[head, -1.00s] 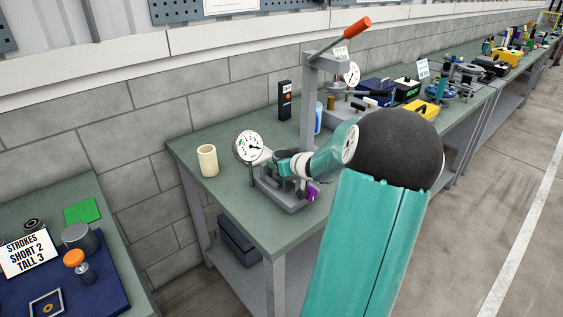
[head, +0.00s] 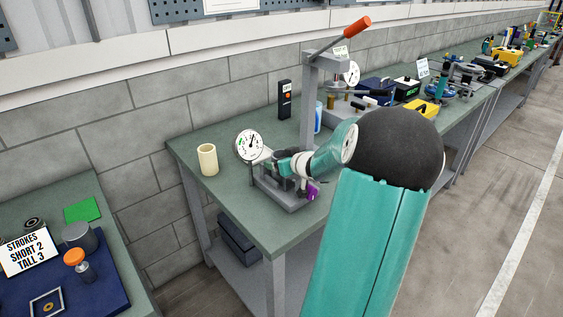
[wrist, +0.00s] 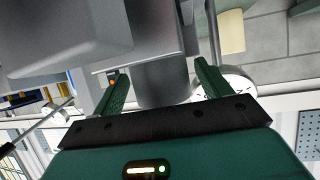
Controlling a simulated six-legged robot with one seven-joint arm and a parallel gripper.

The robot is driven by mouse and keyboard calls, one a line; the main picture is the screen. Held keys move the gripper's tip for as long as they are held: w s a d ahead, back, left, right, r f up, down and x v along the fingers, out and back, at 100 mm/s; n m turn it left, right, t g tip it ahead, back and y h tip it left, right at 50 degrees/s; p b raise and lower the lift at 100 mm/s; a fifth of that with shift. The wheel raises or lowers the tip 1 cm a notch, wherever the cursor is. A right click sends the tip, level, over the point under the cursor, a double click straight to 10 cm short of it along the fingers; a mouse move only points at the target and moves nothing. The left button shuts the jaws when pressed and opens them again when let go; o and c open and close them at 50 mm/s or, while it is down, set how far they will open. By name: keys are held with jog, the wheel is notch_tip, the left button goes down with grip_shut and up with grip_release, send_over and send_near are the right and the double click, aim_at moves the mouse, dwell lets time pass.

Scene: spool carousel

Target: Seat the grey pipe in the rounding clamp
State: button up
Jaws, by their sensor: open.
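The rounding clamp (head: 287,201) is a grey fixture with a purple knob (head: 313,190) near the front of the green bench. A dial gauge (head: 249,146) stands at its left. My gripper (head: 284,166) is low over the clamp, its fingers partly hidden by my wrist. In the wrist view my gripper (wrist: 158,72) is open, one finger on each side of a grey cylinder (wrist: 164,82), which looks like the grey pipe. The cylinder meets a larger grey block (wrist: 95,40). Whether it is fully seated in the clamp cannot be told.
A cream cup (head: 207,160) stands to the left on the bench. A grey press column (head: 310,105) with a red-handled lever (head: 357,24) rises just behind my gripper. A black box (head: 285,99) is near the wall. The bench between cup and gauge is clear.

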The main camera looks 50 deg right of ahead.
jog(key=v, duration=1.1)
jog(key=shift+s, duration=0.15)
jog(key=shift+a, duration=0.2)
